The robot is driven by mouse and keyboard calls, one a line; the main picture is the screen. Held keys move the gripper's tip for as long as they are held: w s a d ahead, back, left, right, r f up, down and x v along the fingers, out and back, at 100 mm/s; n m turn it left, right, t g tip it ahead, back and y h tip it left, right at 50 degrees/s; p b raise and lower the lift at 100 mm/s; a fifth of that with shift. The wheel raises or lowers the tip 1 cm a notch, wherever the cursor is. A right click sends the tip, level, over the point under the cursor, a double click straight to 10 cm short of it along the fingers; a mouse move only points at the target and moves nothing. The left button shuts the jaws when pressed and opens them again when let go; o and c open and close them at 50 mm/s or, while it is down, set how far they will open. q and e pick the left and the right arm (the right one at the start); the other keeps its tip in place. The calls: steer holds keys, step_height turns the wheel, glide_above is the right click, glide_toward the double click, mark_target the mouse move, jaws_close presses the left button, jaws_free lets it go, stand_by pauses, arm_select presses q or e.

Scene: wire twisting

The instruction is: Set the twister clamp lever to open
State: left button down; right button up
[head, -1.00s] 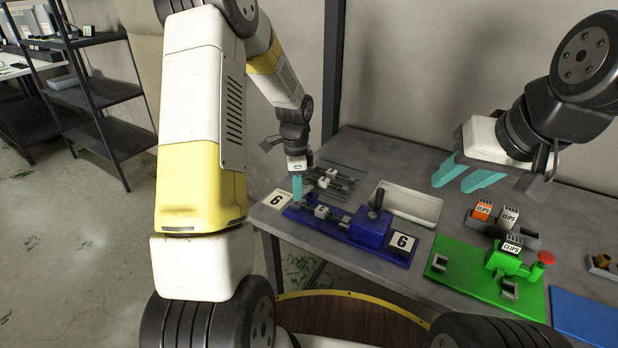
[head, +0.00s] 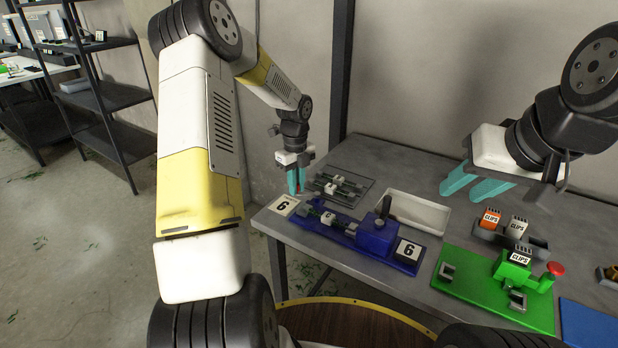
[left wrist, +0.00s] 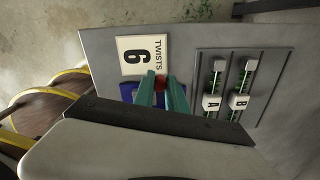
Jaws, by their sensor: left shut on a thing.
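The blue twister (head: 345,232) lies along the front of the grey table, with a black upright lever knob (head: 386,205) on its right block and a dark clamp near its left end. My left gripper (head: 297,190) points down at the twister's left end. In the left wrist view its teal fingers (left wrist: 163,90) are shut on a small red piece (left wrist: 160,82), apparently the clamp lever's tip. The lever's body and its angle are mostly hidden. My right gripper (head: 478,188) is open and empty, above the table to the right.
A "6" twists card (head: 283,206) lies left of the twister. A wire holder (head: 338,184) with wires A and B and a white tray (head: 412,211) stand behind it. A green clip station (head: 490,290) with a red button is to the right.

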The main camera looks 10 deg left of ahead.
arm_select(q)
steer(key=w+m, duration=0.2)
steer(key=m, duration=0.1)
steer(key=shift+w+d+m, duration=0.1)
steer(key=shift+w+m, duration=0.2)
steer(key=shift+m, duration=0.45)
steer(key=shift+w+m, duration=0.3)
steer(key=shift+m, duration=0.45)
steer(key=c, duration=1.4)
jaws_free()
steer(key=shift+o, duration=0.2)
step_height(320, 180, up, 8)
